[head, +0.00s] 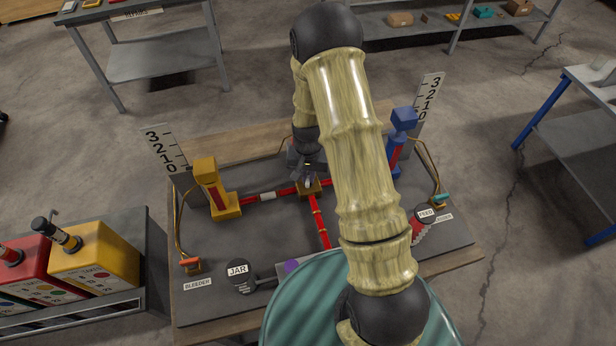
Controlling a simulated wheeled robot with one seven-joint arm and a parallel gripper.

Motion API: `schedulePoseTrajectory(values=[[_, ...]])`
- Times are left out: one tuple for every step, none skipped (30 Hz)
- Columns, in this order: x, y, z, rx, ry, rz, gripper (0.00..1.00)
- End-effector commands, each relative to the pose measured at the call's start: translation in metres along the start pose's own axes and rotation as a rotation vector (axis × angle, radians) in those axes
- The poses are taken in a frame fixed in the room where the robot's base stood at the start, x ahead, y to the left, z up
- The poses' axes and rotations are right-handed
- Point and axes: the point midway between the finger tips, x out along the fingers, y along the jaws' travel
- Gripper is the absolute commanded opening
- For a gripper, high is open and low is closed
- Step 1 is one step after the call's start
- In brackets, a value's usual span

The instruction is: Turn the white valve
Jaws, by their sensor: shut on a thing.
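The white valve (308,182) is a small pale handle on a brass-yellow block where the red pipes meet, near the middle of the dark board. My gripper (308,172) points down over this block and is shut on the valve. The fingers and arm cover much of the handle, so its exact angle is hard to tell. Red pipes (319,220) run from the block to the left and towards the front, one with a white band.
A yellow pump (212,188) stands left and a blue pump (398,140) right, with scale plates behind. Levers (191,264) sit at the sides. A teal drum (300,300) is in front. Red and yellow cans (95,255) stand left. Tables surround the open floor.

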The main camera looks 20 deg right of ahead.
Motion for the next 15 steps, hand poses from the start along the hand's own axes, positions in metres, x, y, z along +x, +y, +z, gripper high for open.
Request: schedulePoseTrajectory(values=[[0.0013,-0.0008,-0.0012,-0.044,0.004,-0.002,0.00],[0.0014,-0.0009,-0.0011,-0.071,0.004,-0.002,0.00],[0.0013,-0.0010,-0.0011,-0.111,0.003,-0.002,0.00],[0.0012,-0.0010,-0.0010,-0.140,0.003,-0.002,0.00],[0.0011,-0.0011,-0.0010,-0.167,0.003,-0.002,0.00],[0.0009,-0.0008,-0.0012,-0.206,0.004,-0.002,0.00],[0.0007,-0.0007,-0.0013,-0.234,0.004,-0.002,0.00],[0.0006,-0.0006,-0.0014,-0.262,0.004,-0.002,0.00],[0.0006,-0.0007,-0.0015,-0.301,0.005,-0.002,0.00],[0.0006,-0.0009,-0.0014,-0.329,0.005,-0.002,0.00],[0.0005,-0.0010,-0.0013,-0.358,0.005,-0.002,0.00],[0.0005,-0.0012,-0.0013,-0.397,0.005,-0.002,0.00],[0.0004,-0.0011,-0.0013,-0.425,0.005,-0.002,0.00],[0.0003,-0.0009,-0.0014,-0.453,0.005,-0.002,0.00],[0.0002,-0.0007,-0.0014,-0.491,0.005,-0.002,0.00]])
